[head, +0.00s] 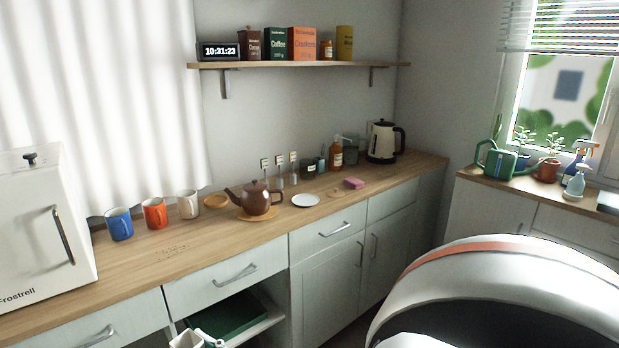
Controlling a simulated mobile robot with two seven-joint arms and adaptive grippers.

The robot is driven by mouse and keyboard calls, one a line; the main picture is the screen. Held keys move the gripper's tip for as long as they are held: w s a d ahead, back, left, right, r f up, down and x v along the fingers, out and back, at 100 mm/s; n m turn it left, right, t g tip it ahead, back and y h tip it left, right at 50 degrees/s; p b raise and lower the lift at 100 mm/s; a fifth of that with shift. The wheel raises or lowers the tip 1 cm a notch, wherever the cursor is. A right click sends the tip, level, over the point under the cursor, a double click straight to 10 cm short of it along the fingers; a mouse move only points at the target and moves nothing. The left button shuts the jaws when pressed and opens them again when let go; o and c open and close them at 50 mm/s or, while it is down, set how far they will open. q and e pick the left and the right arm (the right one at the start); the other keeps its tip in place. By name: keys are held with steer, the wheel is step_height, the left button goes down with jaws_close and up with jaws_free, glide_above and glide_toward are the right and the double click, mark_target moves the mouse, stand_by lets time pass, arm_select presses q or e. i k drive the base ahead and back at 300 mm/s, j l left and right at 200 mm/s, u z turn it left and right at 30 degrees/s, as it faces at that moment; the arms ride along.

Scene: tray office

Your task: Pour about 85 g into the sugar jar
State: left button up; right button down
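No sugar jar can be told for sure, as the small labels are too small to read. A dark jar with a pale label (308,168) stands on the wooden counter (224,237), towards the back. An orange-brown bottle (336,153) with a white label stands right of the dark jar.
A brown teapot (256,198), white plate (305,200), pink sponge (354,183), cream kettle (382,142) and blue (119,224), orange (154,213) and cream mugs (188,204) stand on the counter. A white appliance (40,225) fills its left end.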

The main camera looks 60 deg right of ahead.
mark_target(307, 165)
steer(key=l, duration=0.65)
steer(key=i+l+z, duration=0.15)
steer(key=l, duration=1.15)
steer(key=i+l+z, duration=0.1)
steer(key=l, duration=0.55)
